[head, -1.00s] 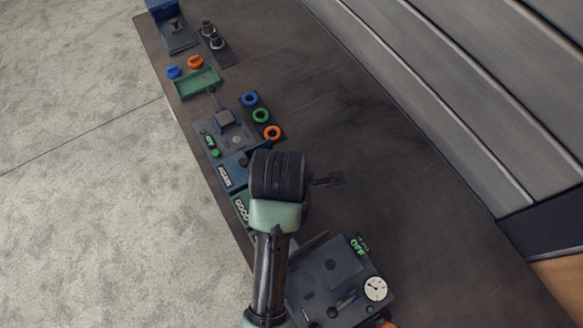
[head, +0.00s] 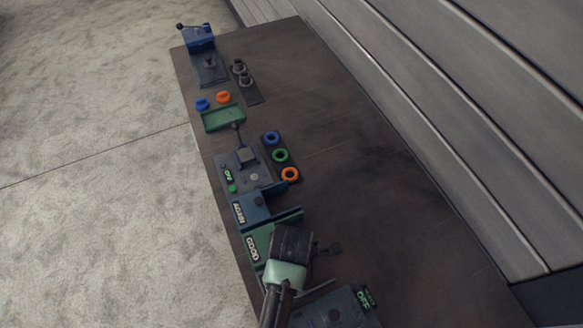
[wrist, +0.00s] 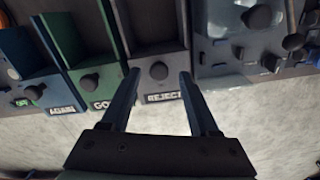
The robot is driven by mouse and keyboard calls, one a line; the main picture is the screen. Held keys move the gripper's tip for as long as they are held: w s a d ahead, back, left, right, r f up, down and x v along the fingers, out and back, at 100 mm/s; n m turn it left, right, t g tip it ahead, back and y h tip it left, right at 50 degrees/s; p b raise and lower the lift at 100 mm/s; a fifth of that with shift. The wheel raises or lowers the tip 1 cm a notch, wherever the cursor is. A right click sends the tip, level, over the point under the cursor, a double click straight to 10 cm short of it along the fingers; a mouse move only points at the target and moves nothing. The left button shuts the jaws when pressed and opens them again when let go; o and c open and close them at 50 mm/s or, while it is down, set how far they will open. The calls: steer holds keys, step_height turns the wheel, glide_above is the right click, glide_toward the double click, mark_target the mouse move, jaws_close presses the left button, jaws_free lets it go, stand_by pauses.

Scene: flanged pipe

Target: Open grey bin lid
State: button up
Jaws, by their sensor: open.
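The grey bin (wrist: 158,88) shows in the wrist view, with a "REJECT" label on its front and a round dark knob (wrist: 158,71) above the label. My gripper (wrist: 158,76) is open, its two dark fingers on either side of the knob in the picture. I cannot tell whether they touch it, or how far the lid is from shut. In the head view my wrist (head: 291,245) hangs over the row of bins and hides the grey bin.
The green "GOOD" bin (wrist: 88,80) and blue "AGAIN" bin (wrist: 36,92) stand left of the grey one. A dark panel with knobs (wrist: 245,60) is close on the right. Coloured rings (head: 280,156) and a green tray (head: 223,119) lie farther along the table. The table's right side is mostly clear.

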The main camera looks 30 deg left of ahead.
steer(key=shift+f, duration=0.7)
jaws_close()
stand_by(1.0)
